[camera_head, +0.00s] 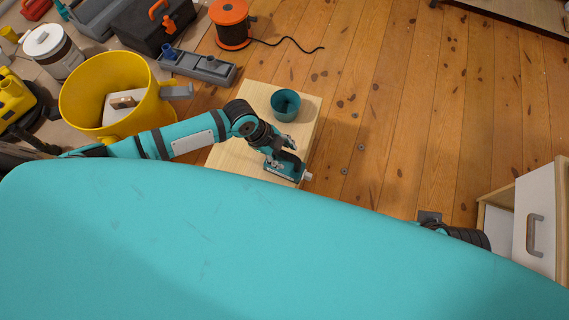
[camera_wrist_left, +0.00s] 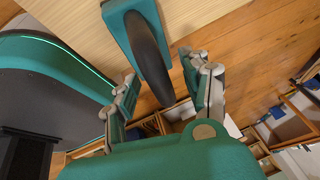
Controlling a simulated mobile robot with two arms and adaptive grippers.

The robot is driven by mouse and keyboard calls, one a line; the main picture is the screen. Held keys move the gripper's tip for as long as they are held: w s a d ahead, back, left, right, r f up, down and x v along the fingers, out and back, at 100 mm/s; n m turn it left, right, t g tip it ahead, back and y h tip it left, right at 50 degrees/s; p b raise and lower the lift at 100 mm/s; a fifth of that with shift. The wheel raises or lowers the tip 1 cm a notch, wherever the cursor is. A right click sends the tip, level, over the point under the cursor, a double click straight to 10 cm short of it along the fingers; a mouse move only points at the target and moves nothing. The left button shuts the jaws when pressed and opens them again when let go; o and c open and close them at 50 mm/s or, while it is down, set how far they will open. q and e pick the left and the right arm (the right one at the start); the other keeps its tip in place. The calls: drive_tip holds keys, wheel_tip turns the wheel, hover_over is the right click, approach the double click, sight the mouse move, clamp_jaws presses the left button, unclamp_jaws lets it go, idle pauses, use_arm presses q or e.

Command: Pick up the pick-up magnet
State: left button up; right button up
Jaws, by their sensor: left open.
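The pick-up magnet, a teal block with a black arched handle, lies near the front edge of a pale wooden table (camera_head: 256,97). In the head view its teal body (camera_head: 284,171) shows partly under my left gripper (camera_head: 278,146). In the left wrist view the magnet's black handle (camera_wrist_left: 150,58) runs between the two spread fingers of my left gripper (camera_wrist_left: 158,70). The gripper is open, with gaps visible on both sides of the handle. My right gripper cannot be made out; only a dark part of my right arm shows at the lower right.
A teal cup (camera_head: 285,106) stands on the same table, behind the magnet. A yellow bucket (camera_head: 77,98) with a pale object inside stands left. A grey tray (camera_head: 205,69), an orange cable reel (camera_head: 231,26) and a toolbox (camera_head: 150,27) lie behind. An open drawer (camera_head: 536,222) is right. Middle floor is mostly clear.

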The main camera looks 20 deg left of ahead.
use_arm(q)
clamp_jaws()
idle(0.3)
drive_tip(key=shift+r, duration=0.15)
drive_tip(key=shift+r+p, duration=0.35)
drive_tip(key=shift+r, duration=0.2)
drive_tip(key=shift+s+d+r+p, duration=0.15)
drive_tip(key=shift+r+p, duration=0.15)
drive_tip(key=shift+r, duration=0.35)
drive_tip(key=shift+s+d+r+p, duration=0.1)
drive_tip(key=shift+r+p, duration=0.15)
drive_tip(key=shift+r, duration=0.35)
drive_tip(key=s+d+p, duration=0.1)
drive_tip(key=s+d, duration=0.3)
drive_tip(key=s, duration=0.2)
drive_tip(key=s+d+r+p, duration=0.1)
drive_tip(key=s+d+p, duration=0.1)
drive_tip(key=s+d, duration=0.2)
drive_tip(key=shift+s+d, duration=0.3)
drive_tip(key=shift+s, duration=1.1)
use_arm(e)
drive_tip(key=s+x, duration=0.1)
drive_tip(key=x, duration=0.9)
drive_tip(key=shift+s+f+g, duration=0.3)
drive_tip(key=shift+f+g, duration=0.1)
drive_tip(key=shift+f, duration=0.25)
use_arm(q)
drive_tip(key=shift+r, duration=0.1)
use_arm(e)
drive_tip(key=shift+a, duration=0.1)
